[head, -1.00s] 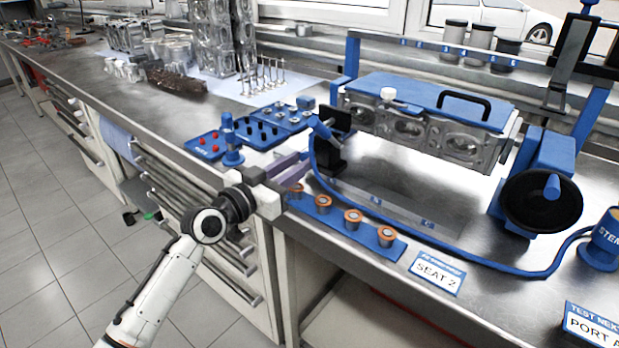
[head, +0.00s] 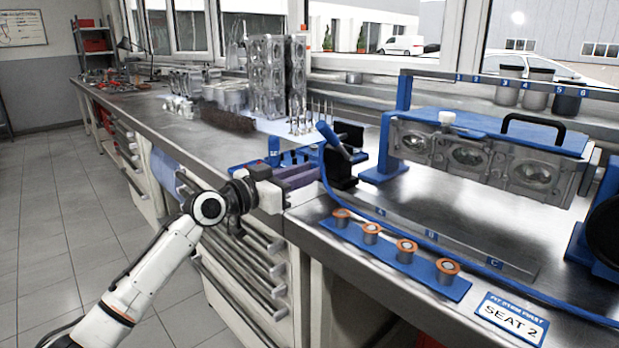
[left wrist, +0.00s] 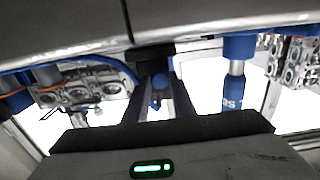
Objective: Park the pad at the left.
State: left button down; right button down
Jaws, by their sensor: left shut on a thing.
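A black block with a slanted blue handle, apparently the pad (head: 341,168), is at the tips of my left gripper (head: 312,178), above the bench's front edge. A blue hose runs from near it to the right. My left gripper is shut on it, and the fingers hide part of it. In the left wrist view, a small blue part (left wrist: 158,84) shows between the dark fingers (left wrist: 157,102). The pad stands left of the fixture holding the cylinder head (head: 470,155), apart from it. My right gripper is not in view.
A blue strip with several copper-topped plugs (head: 403,250) lies on the front edge, right of my gripper. A SEAT 2 card (head: 510,318) lies farther right. Blue trays (head: 290,158) sit partly hidden behind my gripper. Bare bench (head: 225,150) shows to the left.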

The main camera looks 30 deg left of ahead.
pick_arm(q)
jog(key=c, duration=1.6)
grip_release()
jog(key=shift+a, duration=0.35)
jog(key=shift+o, duration=0.4)
jog(key=shift+d, duration=0.1)
jog(key=v, duration=1)
jog(key=shift+b, duration=0.4)
jog(key=shift+s, duration=0.1)
